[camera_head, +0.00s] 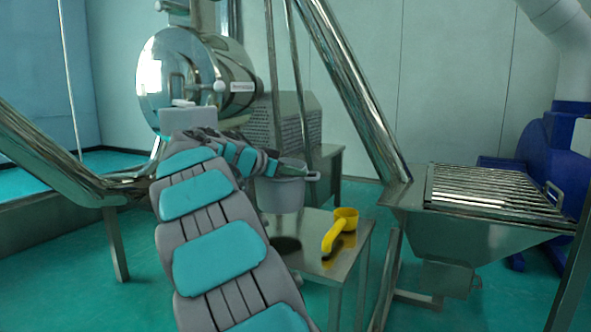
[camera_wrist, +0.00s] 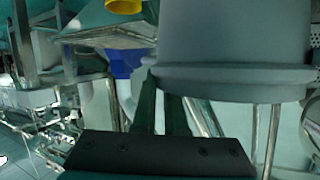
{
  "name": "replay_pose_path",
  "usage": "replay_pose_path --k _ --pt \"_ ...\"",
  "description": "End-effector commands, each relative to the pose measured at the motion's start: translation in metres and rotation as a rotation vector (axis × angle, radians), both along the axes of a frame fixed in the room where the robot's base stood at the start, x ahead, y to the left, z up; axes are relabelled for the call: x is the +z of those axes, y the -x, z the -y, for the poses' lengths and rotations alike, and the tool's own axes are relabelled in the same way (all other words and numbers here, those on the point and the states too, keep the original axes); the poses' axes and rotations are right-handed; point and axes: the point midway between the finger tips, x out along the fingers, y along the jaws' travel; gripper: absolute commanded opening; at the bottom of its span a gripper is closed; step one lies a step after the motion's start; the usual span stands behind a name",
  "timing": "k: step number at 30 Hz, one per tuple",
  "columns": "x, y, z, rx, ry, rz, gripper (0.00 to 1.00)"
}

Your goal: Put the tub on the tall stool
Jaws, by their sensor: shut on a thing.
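The grey tub (camera_head: 281,197) hangs upright from my gripper (camera_head: 272,167), which is shut on its rim. It also fills the upper right of the wrist view (camera_wrist: 235,45), where it appears upside down, with my gripper's fingers (camera_wrist: 160,95) at its rim. In the head view the tub appears over the left part of a metal-topped stool (camera_head: 315,264). A dark patch, a shadow or reflection, shows on the stool top below it. The exact gap between tub and stool is hard to tell.
A yellow scoop (camera_head: 340,231) with a dark end lies on the right part of the stool top. A steel sieve hopper with a grate (camera_head: 490,188) stands to the right, with a slanted steel tube beside it. A round steel vessel (camera_head: 185,80) is behind my arm.

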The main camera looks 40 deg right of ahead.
Motion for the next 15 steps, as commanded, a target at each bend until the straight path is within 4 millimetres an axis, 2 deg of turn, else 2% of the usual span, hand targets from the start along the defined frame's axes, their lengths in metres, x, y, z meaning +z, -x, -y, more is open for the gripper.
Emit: replay_pose_path --k 9,15 --pt "-0.034 0.001 0.0 -0.001 0.001 -0.004 0.0" --pt "-0.047 0.0 0.0 0.0 0.001 -0.001 0.0"
